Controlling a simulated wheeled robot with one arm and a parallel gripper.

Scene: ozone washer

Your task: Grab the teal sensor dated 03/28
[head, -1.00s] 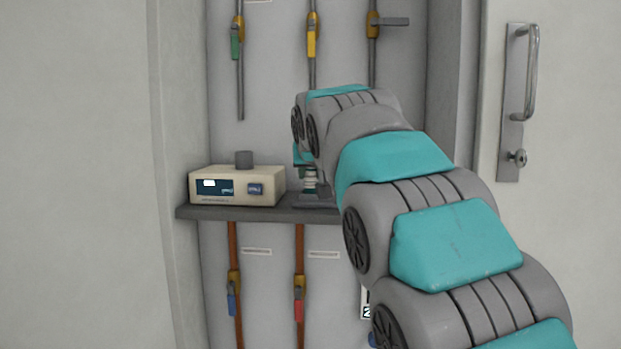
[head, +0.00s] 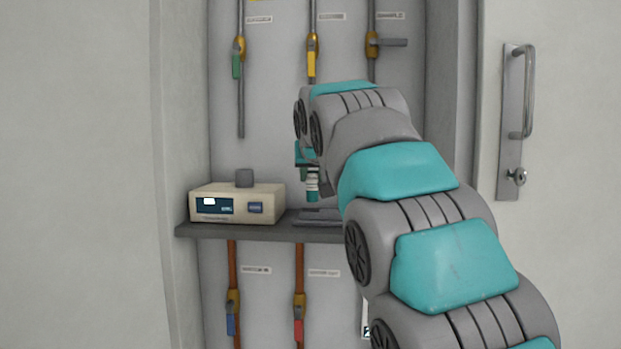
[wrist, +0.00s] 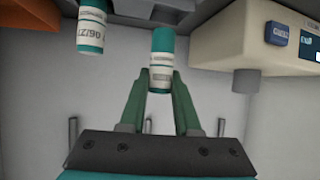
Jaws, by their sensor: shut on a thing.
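My gripper (wrist: 160,80) is shut on a teal sensor (wrist: 162,45) with a white label band. In the wrist view, which appears upside down, its label is too small to read. The held sensor (head: 312,187) also shows in the head view, just above a grey stand (head: 318,216) on the shelf, with a small gap below it. My arm partly hides the gripper there. A second teal sensor (wrist: 90,27) with a white label is at the upper left of the wrist view. Its label is upside down and seems to read 06/22.
A beige meter box (head: 237,203) with a display and a grey knob stands on the dark shelf (head: 255,232), left of the stand. Pipes with coloured valve handles (head: 312,62) run above and below. A door handle (head: 517,120) is at the right.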

